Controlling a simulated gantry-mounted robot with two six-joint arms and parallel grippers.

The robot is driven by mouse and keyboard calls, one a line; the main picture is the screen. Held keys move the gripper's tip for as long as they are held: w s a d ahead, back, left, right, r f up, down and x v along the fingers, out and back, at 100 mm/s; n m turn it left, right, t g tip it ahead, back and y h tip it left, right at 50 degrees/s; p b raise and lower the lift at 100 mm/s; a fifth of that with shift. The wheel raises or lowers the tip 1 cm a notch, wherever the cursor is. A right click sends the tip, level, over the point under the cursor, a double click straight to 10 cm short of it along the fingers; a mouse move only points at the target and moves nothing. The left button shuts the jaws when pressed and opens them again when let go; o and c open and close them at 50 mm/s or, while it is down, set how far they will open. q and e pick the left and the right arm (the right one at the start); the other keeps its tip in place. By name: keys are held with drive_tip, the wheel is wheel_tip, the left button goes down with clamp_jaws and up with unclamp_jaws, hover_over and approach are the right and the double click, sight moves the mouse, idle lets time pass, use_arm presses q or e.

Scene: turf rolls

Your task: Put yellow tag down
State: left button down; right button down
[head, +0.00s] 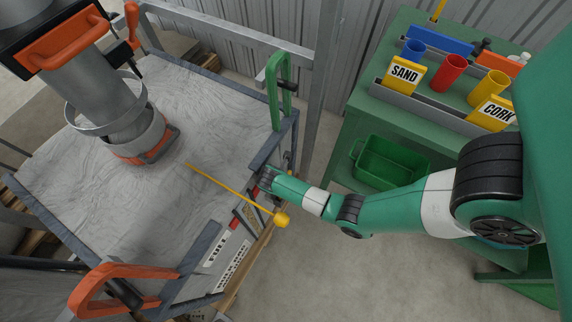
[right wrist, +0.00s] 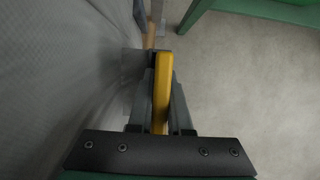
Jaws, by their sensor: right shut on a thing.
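My right gripper (head: 264,182) is beside the right-hand edge of the big grey-white sack in the head view. In the right wrist view, my right gripper (right wrist: 161,75) is shut on the yellow tag (right wrist: 163,88), a flat yellow piece seen edge-on between the fingers. The tag cannot be made out in the head view. A yellow rod with a ball end (head: 283,219) lies across the sack edge close to the gripper. My left gripper is not in view.
The frame's near side carries white labels, one reading FUEL (head: 215,250), and a red strip. A green crate (head: 375,165) sits below. Grey floor (head: 330,270) is clear.

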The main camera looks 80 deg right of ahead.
drive_tip(key=shift+r, duration=0.15)
drive_tip(key=shift+f, duration=0.65)
drive_tip(key=c, duration=0.8)
unclamp_jaws()
drive_tip(key=shift+c, duration=0.2)
drive_tip(key=shift+r, duration=0.1)
drive_tip(key=p+v, duration=0.6)
drive_tip(key=v, duration=0.6)
drive_tip(key=shift+d+r, duration=0.1)
drive_tip(key=shift+d, duration=0.1)
drive_tip(key=shift+a+r+p, duration=0.25)
drive_tip(key=shift+r+p, duration=0.2)
